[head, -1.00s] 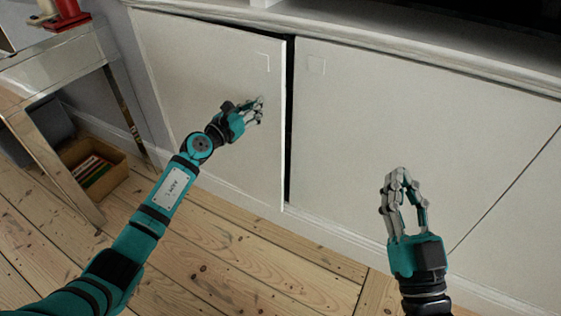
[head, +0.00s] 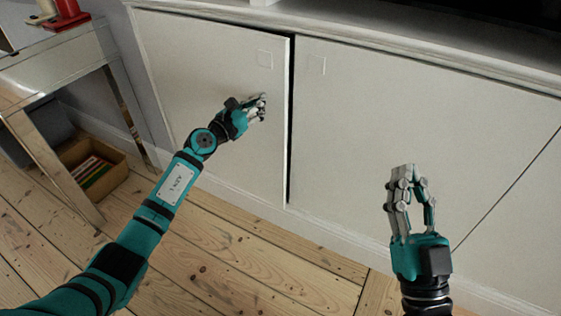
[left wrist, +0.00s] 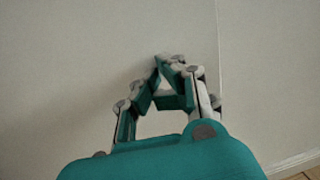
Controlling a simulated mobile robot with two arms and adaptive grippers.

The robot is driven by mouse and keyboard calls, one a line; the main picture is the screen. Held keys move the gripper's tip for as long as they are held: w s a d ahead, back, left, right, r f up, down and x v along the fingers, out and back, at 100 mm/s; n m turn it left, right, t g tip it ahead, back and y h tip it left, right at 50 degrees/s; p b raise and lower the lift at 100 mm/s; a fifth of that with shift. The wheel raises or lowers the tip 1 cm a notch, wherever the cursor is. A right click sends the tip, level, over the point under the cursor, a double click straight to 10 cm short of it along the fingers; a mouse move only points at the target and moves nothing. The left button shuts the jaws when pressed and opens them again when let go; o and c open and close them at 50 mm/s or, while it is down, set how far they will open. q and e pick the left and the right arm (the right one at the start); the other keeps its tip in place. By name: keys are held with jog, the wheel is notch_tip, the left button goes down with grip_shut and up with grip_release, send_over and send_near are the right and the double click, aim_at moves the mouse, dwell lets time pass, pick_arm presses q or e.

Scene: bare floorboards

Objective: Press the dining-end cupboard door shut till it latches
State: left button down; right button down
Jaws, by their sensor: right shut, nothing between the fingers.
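The white cupboard door (head: 205,60) on the left stands very slightly ajar, with a thin dark gap along its right edge beside the neighbouring white door (head: 420,120). My left gripper (head: 263,104) is at the door's face near that edge, below its square mark. Its fingertips seem to touch the door. In the left wrist view the fingers (left wrist: 166,62) meet at the tips against the pale door (left wrist: 70,70), with nothing between them. The door's latch is hidden. My right gripper (head: 405,172) is shut and empty in front of the neighbouring door.
A small table (head: 60,65) with red items on top stands at the left. Under it is a box (head: 98,185) of thin coloured things. A baseboard runs below the doors. The wooden floor (head: 225,260) in front is clear.

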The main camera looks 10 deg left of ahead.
pick_arm(q)
jog(key=shift+w+d, duration=0.25)
jog(key=shift+w, duration=0.2)
pick_arm(e)
jog(key=shift+s+r+t, duration=0.6)
jog(key=shift+r+t, duration=0.1)
pick_arm(q)
jog(key=shift+w+d+b, duration=0.15)
jog(key=shift+w+b, duration=0.15)
jog(key=shift+b, duration=0.15)
pick_arm(e)
jog(key=shift+s+d+r+t+y, duration=0.15)
jog(key=shift+s+r+t+y, duration=0.25)
jog(key=shift+s+r+y, duration=0.15)
